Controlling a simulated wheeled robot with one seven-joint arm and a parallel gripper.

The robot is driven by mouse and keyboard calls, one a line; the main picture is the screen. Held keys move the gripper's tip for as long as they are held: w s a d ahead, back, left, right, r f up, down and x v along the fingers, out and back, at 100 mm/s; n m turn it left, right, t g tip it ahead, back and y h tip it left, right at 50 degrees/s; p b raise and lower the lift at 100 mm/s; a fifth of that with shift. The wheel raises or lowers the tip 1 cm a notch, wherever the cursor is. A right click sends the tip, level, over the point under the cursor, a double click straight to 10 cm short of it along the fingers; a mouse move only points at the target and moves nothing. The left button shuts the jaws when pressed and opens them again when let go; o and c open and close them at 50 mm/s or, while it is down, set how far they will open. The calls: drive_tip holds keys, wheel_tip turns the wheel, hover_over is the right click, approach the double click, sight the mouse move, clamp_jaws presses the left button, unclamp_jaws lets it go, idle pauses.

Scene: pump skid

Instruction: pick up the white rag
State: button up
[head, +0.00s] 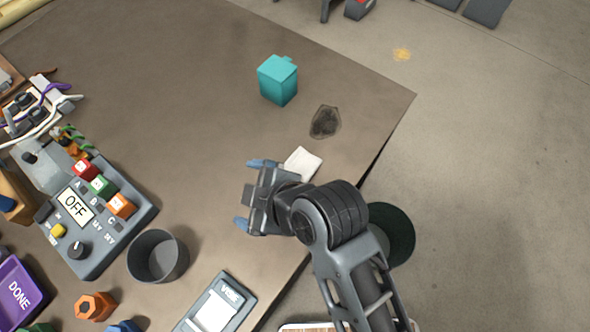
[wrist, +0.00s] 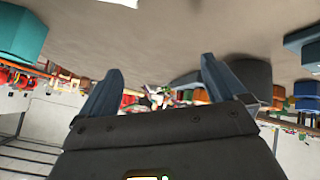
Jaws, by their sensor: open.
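The white rag (head: 303,162) lies flat on the brown table, near its right edge, in the head view. Part of its lower side is hidden behind my gripper and arm. My gripper (head: 251,195) is open and empty, with its blue fingertips spread apart and pointing left in the picture, away from the rag. It appears just below and left of the rag in the head view. In the wrist view my gripper (wrist: 160,68) shows two separated fingers with nothing between them. A white patch (wrist: 122,3) at the top edge there may be the rag, mostly cut off.
A teal box (head: 278,80) and a dark stain (head: 325,122) lie beyond the rag. A grey cup (head: 158,257), a control box (head: 84,212) and a meter (head: 217,305) stand to the left and below. A dark green bin (head: 396,232) is off the table's right edge. The table's middle is clear.

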sight(295, 169)
drive_tip(key=w+n+g, duration=0.1)
drive_tip(key=n, duration=0.1)
drive_tip(key=w+n+g+h, duration=0.1)
drive_tip(key=n, duration=0.1)
drive_tip(key=w+n+g+h, duration=0.1)
drive_tip(key=n, duration=0.1)
drive_tip(key=shift+w+d+r, duration=0.25)
drive_tip(key=shift+w+d, duration=0.05)
drive_tip(key=w+d+n+h, duration=0.1)
drive_tip(key=d+n, duration=0.1)
drive_tip(key=w+d+r+n+g+h, duration=0.1)
drive_tip(key=d+n+h, duration=0.1)
drive_tip(key=d, duration=0.1)
drive_tip(key=w+d+n+g+h, duration=0.1)
drive_tip(key=d+h, duration=0.1)
drive_tip(key=shift+w+d+r+n, duration=0.15)
drive_tip(key=shift+d+r+n, duration=0.1)
drive_tip(key=shift+n, duration=0.15)
drive_tip(key=shift+f+b, duration=1.5)
drive_tip(key=shift+f, duration=0.2)
drive_tip(key=shift+w+a+f+b, duration=0.15)
drive_tip(key=shift+f+b, duration=0.1)
drive_tip(key=shift+f, duration=0.85)
drive_tip(key=shift+w+f+b, duration=0.1)
drive_tip(key=shift+f+b, duration=0.15)
drive_tip(key=shift+f, duration=0.85)
drive_tip(key=c, duration=1.1)
drive_tip(key=shift+r, duration=0.1)
drive_tip(key=shift+c, duration=0.2)
